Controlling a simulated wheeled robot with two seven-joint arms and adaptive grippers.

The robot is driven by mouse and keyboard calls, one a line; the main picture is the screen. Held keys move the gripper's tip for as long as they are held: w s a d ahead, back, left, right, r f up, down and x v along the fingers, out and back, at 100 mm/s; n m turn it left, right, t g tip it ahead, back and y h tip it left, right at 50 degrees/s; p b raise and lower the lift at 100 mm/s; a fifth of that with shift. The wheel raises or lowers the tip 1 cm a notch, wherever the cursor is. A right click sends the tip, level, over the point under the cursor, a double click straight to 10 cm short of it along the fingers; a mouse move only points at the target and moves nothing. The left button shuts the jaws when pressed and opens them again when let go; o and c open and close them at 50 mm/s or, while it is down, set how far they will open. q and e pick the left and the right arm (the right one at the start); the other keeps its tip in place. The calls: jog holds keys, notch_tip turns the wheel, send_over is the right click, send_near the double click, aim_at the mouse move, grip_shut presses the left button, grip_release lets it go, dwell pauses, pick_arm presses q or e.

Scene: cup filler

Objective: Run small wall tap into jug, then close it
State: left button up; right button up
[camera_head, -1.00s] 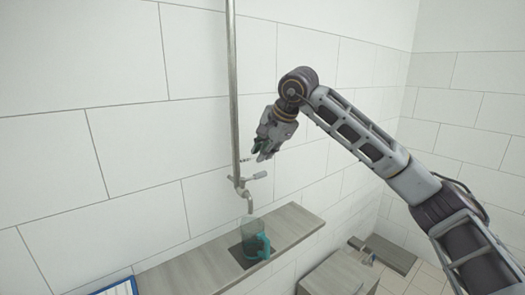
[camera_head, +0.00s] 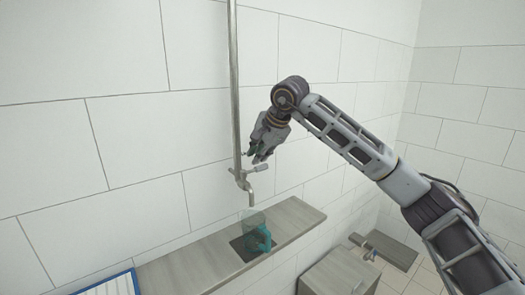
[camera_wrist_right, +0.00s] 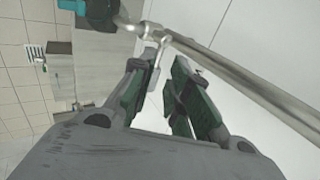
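The small wall tap (camera_head: 243,181) sits at the lower end of a vertical metal pipe, with its spout pointing down and its lever (camera_head: 259,169) sticking out to the right. The translucent jug with a teal handle (camera_head: 264,238) stands upright on the shelf under the spout. I cannot make out any water stream. My right gripper (camera_head: 257,156) is just above the lever. In the right wrist view its fingers (camera_wrist_right: 165,72) are apart, with the lever (camera_wrist_right: 154,72) showing between them; I cannot tell whether they touch it. My left gripper is not in view.
The wooden shelf (camera_head: 195,262) runs along the tiled wall, with a dark square (camera_head: 238,247) under the jug. A blue-edged white item (camera_head: 118,286) lies at lower left. A wooden box (camera_head: 338,272) stands lower right. The vertical pipe (camera_head: 233,85) rises close beside my gripper.

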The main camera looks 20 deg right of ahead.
aim_at(249, 171)
jog(key=b+x, duration=0.1)
jog(key=x, duration=0.5)
jog(key=shift+f+b, duration=0.2)
jog(key=shift+b, duration=0.15)
jog(key=shift+w+a+f, duration=0.1)
jog(key=shift+w+f, duration=0.25)
jog(key=shift+f, duration=0.2)
jog(key=shift+w+a+f, duration=0.1)
jog(key=shift+w+f, duration=0.1)
jog(key=shift+f, duration=0.05)
grip_shut()
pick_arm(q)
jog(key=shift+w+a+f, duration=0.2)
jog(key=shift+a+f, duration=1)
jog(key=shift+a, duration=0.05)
